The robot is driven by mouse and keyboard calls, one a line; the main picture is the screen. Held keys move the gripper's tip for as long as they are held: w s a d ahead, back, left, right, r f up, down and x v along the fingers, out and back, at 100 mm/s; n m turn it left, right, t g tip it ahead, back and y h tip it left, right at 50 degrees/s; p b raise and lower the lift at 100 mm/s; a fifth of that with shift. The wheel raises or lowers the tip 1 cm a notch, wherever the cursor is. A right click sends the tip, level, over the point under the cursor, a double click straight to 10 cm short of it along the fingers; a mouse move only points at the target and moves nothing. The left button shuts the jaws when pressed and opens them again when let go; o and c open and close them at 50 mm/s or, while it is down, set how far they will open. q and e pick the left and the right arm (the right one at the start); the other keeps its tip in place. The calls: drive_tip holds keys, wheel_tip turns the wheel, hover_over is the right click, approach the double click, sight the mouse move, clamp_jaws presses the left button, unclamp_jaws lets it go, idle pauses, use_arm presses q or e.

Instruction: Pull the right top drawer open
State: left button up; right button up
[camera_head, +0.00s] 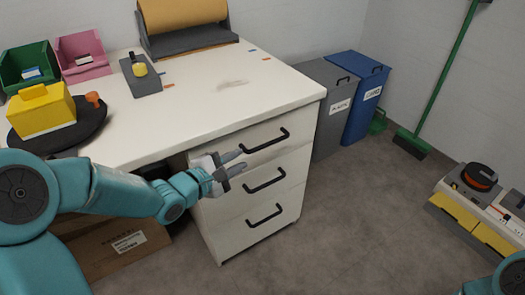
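The right top drawer (274,150) is the uppermost of the white drawers under the right end of the desk, and its front looks flush with the cabinet. Its black bar handle (265,143) runs across the front. My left gripper (241,161) is in front of the drawer's left part, close to the handle's left end. Its two grey fingers are apart with a gap between them, and nothing shows in it. I cannot tell whether a finger touches the handle. Of my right arm only a teal part shows at the bottom right corner; its gripper is out of view.
Two lower drawers with black handles (265,182) sit below. The white desktop (215,95) holds a yellow box (42,108), bins and a paper roll. A grey bin (333,105) and blue bin (364,95) stand to the right. The floor (345,215) before the drawers is clear.

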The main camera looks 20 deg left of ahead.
sight(259, 148)
use_arm(q)
drive_tip(key=b+x, duration=0.2)
drive_tip(key=x, duration=0.8)
drive_tip(key=shift+d+f, duration=0.1)
drive_tip(key=shift+f, duration=0.05)
drive_tip(key=shift+w+d, duration=0.15)
drive_tip(key=shift+w, duration=0.25)
clamp_jaws()
